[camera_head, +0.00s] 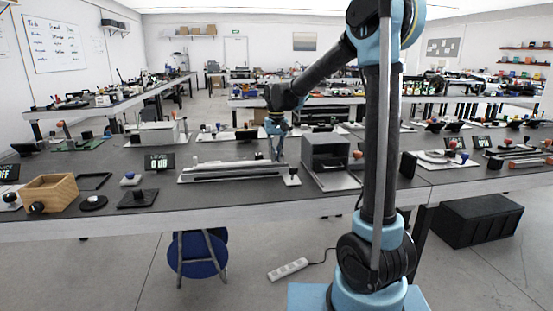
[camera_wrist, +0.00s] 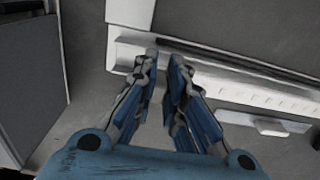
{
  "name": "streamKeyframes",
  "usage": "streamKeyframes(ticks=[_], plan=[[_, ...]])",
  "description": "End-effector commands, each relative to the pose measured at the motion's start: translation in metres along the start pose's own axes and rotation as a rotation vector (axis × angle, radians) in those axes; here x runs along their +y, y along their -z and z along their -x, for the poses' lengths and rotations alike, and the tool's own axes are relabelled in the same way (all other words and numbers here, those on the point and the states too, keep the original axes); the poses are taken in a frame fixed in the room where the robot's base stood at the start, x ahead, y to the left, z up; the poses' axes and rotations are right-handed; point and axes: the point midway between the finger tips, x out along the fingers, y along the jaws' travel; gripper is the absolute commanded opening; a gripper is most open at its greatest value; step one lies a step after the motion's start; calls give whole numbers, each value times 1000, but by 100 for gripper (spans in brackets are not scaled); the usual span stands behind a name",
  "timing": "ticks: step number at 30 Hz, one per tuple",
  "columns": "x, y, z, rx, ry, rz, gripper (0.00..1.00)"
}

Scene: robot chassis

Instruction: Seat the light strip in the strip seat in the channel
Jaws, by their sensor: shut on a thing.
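The long pale channel (camera_head: 232,176) lies on the near bench, left of the grey box. In the wrist view it runs from upper left to right as a pale body (camera_wrist: 125,50) with a dark groove. A pale band with small marks (camera_wrist: 272,97) lies along its near side. My gripper (camera_head: 277,155) is low over the channel's right end in the head view, pointing down. In the wrist view, my gripper's fingers (camera_wrist: 164,62) are close together over the channel's end. They are shut on the light strip, whose held part is mostly hidden; I cannot tell whether it is seated.
A grey open-fronted box (camera_head: 326,155) stands just right of my gripper. A display (camera_head: 159,161) and a wooden box (camera_head: 50,192) stand to the left.

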Motion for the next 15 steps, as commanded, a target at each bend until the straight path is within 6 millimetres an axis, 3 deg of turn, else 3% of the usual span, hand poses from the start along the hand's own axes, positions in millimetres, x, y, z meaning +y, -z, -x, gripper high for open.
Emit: streamKeyframes(ticks=[15], plan=[[1, 0, -12, 0, 0, -1, 0]])
